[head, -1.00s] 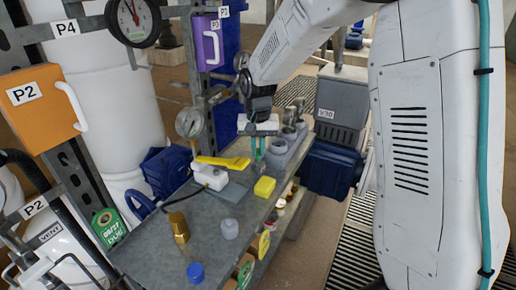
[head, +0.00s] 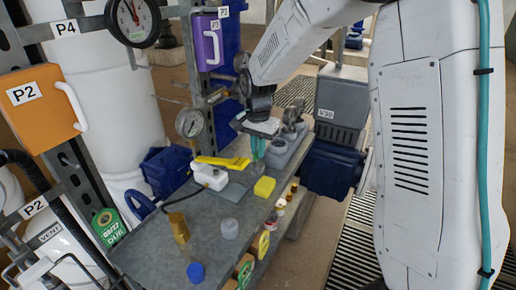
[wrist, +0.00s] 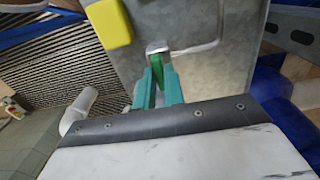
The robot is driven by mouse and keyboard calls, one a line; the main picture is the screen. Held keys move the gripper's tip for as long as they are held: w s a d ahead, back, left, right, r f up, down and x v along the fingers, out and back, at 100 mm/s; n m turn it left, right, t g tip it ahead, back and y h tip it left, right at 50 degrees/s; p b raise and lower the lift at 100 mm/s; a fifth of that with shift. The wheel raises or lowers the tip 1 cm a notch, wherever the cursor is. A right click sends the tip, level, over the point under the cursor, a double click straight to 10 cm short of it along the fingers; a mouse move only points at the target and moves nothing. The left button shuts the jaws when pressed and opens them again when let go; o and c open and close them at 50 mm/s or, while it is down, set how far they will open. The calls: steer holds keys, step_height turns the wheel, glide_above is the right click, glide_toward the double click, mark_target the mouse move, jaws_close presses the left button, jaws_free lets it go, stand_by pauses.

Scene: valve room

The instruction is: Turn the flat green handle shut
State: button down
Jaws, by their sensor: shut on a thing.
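The flat green handle (wrist: 157,66) shows in the wrist view as a short darker green strip between my fingertips, with a pale metal piece at its far end. My gripper (wrist: 158,82) has teal fingers shut on the handle from both sides. In the head view my gripper (head: 257,147) reaches down over the far part of the grey bench. The handle cannot be made out there, and the valve body under it is mostly hidden.
A yellow block (head: 264,187) and a yellow lever (head: 222,162) on a white fitting (head: 209,176) are close by. Grey fittings (head: 279,146) stand just right of my gripper. A brass piece (head: 178,227) is nearer on the bench.

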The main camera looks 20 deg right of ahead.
steer(key=c, duration=1.5)
jaws_free()
step_height(320, 180, up, 8)
steer(key=shift+f, duration=0.1)
